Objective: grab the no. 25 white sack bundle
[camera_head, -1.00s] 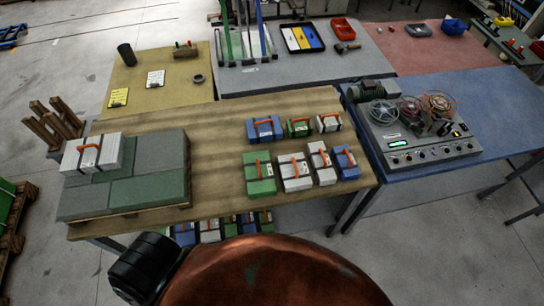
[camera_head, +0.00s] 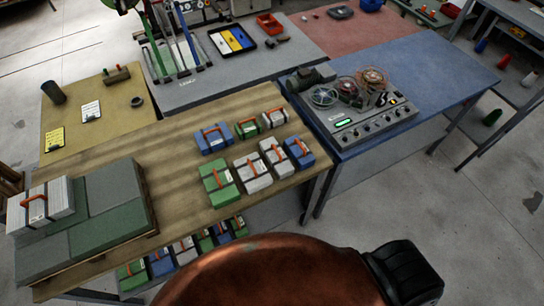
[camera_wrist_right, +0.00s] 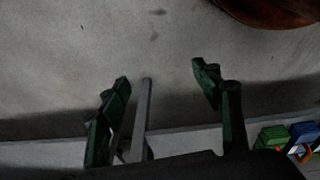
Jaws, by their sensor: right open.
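Several white sack bundles with dark straps and orange handles show in the head view. One white bundle (camera_head: 40,207) lies on the stack of grey and green blocks at the left. Two more, a front white bundle (camera_head: 252,172) and a narrower white bundle (camera_head: 275,157), lie in the table's front row. A small white bundle (camera_head: 274,118) lies in the back row. Their numbers are too small to read. My right gripper (camera_wrist_right: 160,73) is open and empty over the grey floor in the right wrist view, apart from any bundle. My left gripper is out of view.
Green and blue bundles sit close beside the white ones on the wooden table (camera_head: 165,150). More bundles lie on a shelf below its edge. A blue table (camera_head: 440,62) with a reel machine (camera_head: 355,108) stands at the right. Floor (camera_head: 470,210) at the front right is clear.

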